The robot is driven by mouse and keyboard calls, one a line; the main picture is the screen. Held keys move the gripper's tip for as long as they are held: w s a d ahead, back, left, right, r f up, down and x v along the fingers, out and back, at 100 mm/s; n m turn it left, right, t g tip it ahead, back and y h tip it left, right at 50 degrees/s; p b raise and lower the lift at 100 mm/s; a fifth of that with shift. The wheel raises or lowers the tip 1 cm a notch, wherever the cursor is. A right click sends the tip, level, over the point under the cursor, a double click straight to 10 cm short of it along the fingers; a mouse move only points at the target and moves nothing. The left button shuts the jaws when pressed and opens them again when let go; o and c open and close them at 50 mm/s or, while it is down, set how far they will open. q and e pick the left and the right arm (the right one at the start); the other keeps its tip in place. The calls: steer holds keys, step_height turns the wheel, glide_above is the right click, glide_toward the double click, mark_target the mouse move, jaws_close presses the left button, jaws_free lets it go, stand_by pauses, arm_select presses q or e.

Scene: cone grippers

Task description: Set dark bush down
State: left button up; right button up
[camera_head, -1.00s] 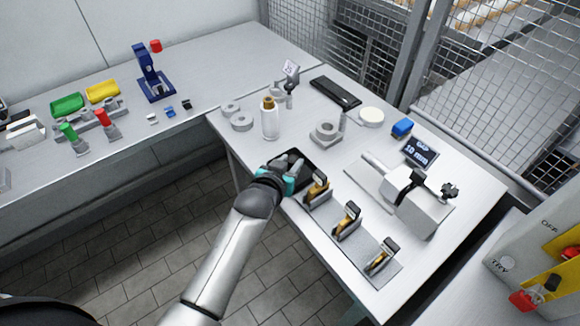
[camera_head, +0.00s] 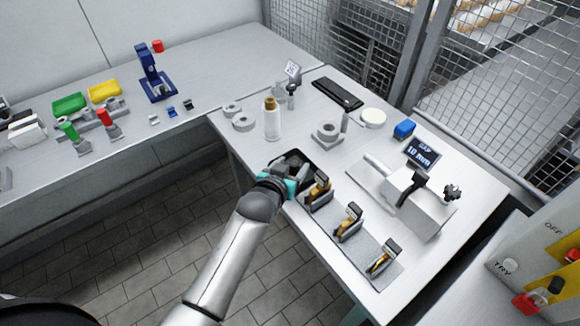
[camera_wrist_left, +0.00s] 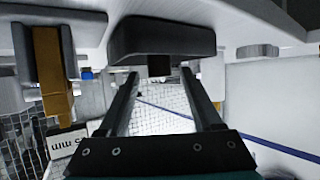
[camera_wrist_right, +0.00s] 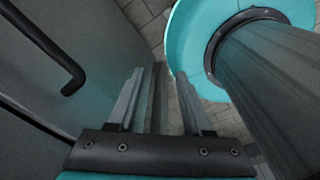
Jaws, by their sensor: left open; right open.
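A black tray (camera_head: 316,163) lies on the near left edge of the right-hand table, and it also shows in the left wrist view (camera_wrist_left: 160,36), where the table appears at the top. A small dark brownish piece (camera_wrist_left: 159,66), apparently the dark bush, sits against the tray between the line of my fingers. My left gripper (camera_head: 299,173) is open at the tray, its fingers (camera_wrist_left: 158,75) apart on either side of the piece with no visible contact. In the head view the piece is too small to tell. My right gripper (camera_wrist_right: 160,95) is open and empty, away from the table.
Three grey holders with brass parts (camera_head: 348,222) stand on a plate right of the tray. A white bottle (camera_head: 271,122), a grey ring block (camera_head: 326,134) and a clamp device (camera_head: 413,195) with a gap display (camera_head: 422,153) stand nearby. Mesh fencing (camera_head: 330,40) runs behind.

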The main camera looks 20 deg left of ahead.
arm_select(q)
steer(key=shift+r, duration=0.2)
steer(key=p+v, duration=0.2)
steer(key=v, duration=1)
steer(key=shift+p, duration=0.4)
